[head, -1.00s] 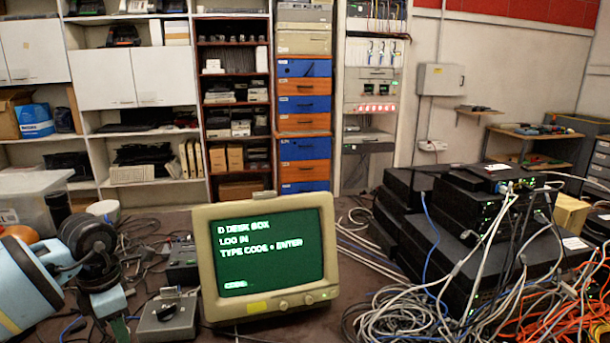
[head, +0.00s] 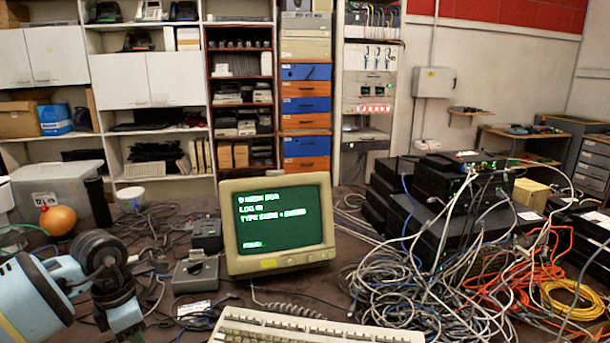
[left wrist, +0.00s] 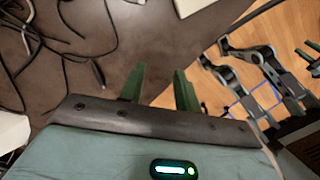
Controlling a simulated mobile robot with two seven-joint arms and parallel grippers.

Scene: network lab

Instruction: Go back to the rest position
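My left arm (head: 45,290) comes in at the lower left of the head view, over the cluttered desk. Its gripper fingers are below the picture edge there. In the left wrist view my left gripper (left wrist: 160,88) shows two green fingers held apart with nothing between them. Below them is the brown desk top (left wrist: 150,45), with no object touching the fingers. My right gripper is in neither view.
A beige terminal (head: 278,262) with green screen stands mid-desk, behind a keyboard (head: 310,330). A grey box with a knob (head: 195,274) sits left of it. Tangled cables (head: 420,300) and stacked black devices (head: 450,225) fill the right. Black cables (left wrist: 70,40) lie near my left gripper.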

